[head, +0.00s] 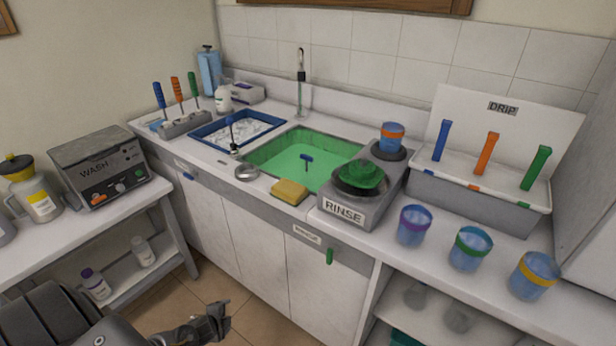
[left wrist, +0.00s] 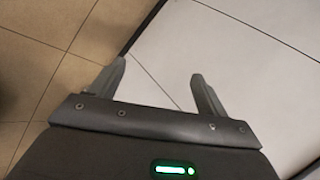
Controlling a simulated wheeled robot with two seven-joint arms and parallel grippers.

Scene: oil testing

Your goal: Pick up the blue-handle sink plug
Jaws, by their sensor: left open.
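A small blue T-shaped handle (head: 307,160), which looks like the sink plug's handle, stands up from the green liquid in the sink (head: 262,147). Whatever is below it is hidden by the liquid. My left gripper (head: 222,318) is low in front of the cabinets, well below the counter and far from the sink. In the left wrist view its two fingers (left wrist: 158,72) are apart with nothing between them. My right gripper is not in view.
A yellow sponge (head: 289,191) and a metal ring (head: 247,173) lie at the sink's front edge. The rinse unit (head: 345,208) with a green bowl is at the right. Cabinet fronts (head: 255,245) lie between gripper and sink.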

